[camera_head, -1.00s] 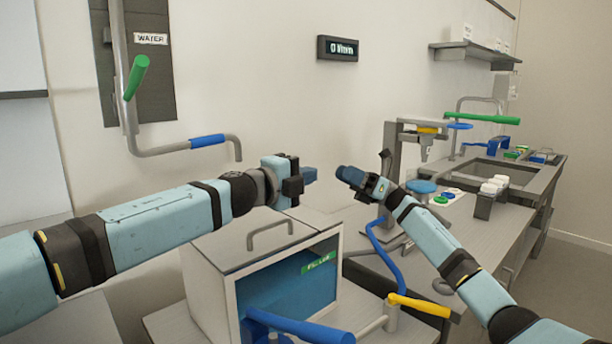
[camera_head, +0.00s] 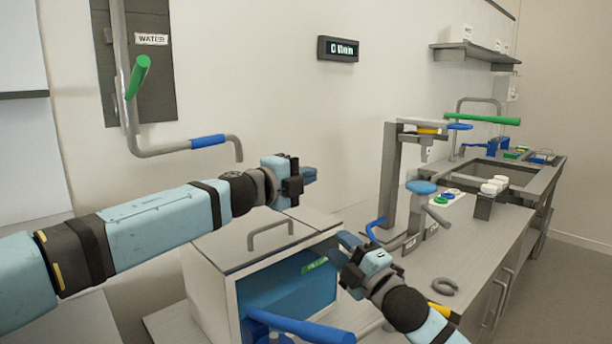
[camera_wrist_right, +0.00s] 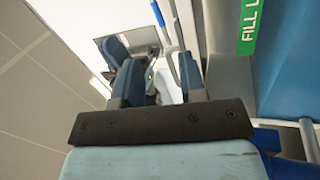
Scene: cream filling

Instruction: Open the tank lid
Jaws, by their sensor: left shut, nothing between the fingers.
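The tank (camera_head: 205,290) is a grey box with a blue front, low in the head view. Its flat grey lid (camera_head: 222,240) lies closed on top, with an arched grey handle (camera_head: 270,228). My left gripper (camera_head: 308,174) is shut and empty, above and behind the handle, not touching it. My right gripper (camera_head: 345,260) is open and empty at the tank's right front corner. Its two fingers stand apart in the right wrist view (camera_wrist_right: 160,80). The tank's green fill label (camera_head: 315,264) is beside it and also shows in the right wrist view (camera_wrist_right: 250,25).
A blue-handled lever (camera_head: 300,325) stands in front of the tank. A water pipe (camera_head: 165,149) with a blue grip hangs on the wall at left. A dispenser stand (camera_head: 390,180) and a bench with a sink (camera_head: 495,172) lie to the right. A grey ring-like piece (camera_head: 440,287) is on the counter.

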